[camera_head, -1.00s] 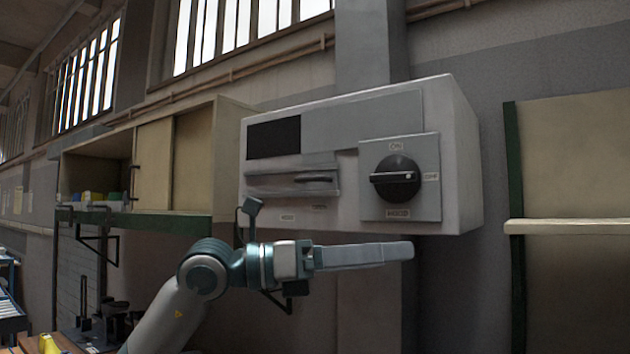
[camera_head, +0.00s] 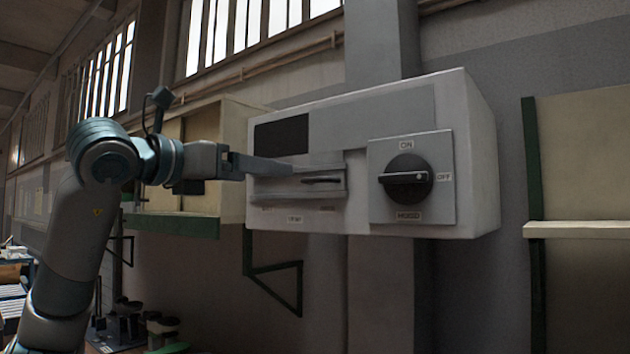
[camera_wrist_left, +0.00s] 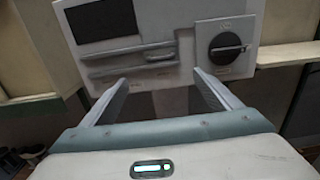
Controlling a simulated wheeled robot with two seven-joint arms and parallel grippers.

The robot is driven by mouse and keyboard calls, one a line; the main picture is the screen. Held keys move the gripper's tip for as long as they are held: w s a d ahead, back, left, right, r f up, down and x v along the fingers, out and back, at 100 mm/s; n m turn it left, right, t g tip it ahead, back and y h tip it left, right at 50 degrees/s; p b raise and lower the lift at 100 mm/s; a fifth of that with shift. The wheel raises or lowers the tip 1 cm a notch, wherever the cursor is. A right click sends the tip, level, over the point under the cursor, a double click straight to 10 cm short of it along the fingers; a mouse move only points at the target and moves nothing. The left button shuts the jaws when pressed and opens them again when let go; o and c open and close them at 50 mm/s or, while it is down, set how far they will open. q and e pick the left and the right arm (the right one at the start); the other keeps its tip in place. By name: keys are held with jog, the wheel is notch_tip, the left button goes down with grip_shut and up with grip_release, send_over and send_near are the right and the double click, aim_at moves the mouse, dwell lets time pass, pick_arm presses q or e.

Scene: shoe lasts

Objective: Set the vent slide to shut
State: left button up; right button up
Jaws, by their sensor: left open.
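The vent slide (camera_head: 320,181) is a dark handle in a grey slotted strip (camera_head: 272,191) on the front of a pale wall box. The handle sits toward the right end of the strip. Small labels lie below the strip, too small to read surely. The slide also shows in the left wrist view (camera_wrist_left: 160,56), beyond the fingers. My left gripper (camera_head: 288,168) reaches in from the left, its fingers in front of the strip's left part, left of the handle. In the left wrist view the gripper (camera_wrist_left: 160,80) is open with nothing between its fingers. My right gripper is out of view.
A black rotary knob (camera_head: 406,180) on a square plate is right of the slide, its pointer toward OFF. A black panel (camera_head: 281,137) is above the strip. A beige cabinet (camera_head: 235,130) stands left, behind my arm. A pale shelf (camera_head: 580,229) is at right. Below the box is clear.

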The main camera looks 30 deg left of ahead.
aim_at(312, 179)
pick_arm(q)
jog(key=shift+w, duration=0.2)
jog(key=w+p, duration=0.2)
jog(key=w, duration=0.3)
jog(key=w+d+p, duration=0.1)
jog(key=w+p, duration=0.2)
jog(key=w, duration=0.2)
jog(key=w+p, duration=0.2)
jog(key=w, duration=0.4)
jog(key=shift+d+r, duration=0.1)
jog(key=shift+d, duration=0.05)
jog(key=shift+w+p, duration=0.4)
jog(key=shift+w, duration=0.15)
jog(key=c, duration=1.5)
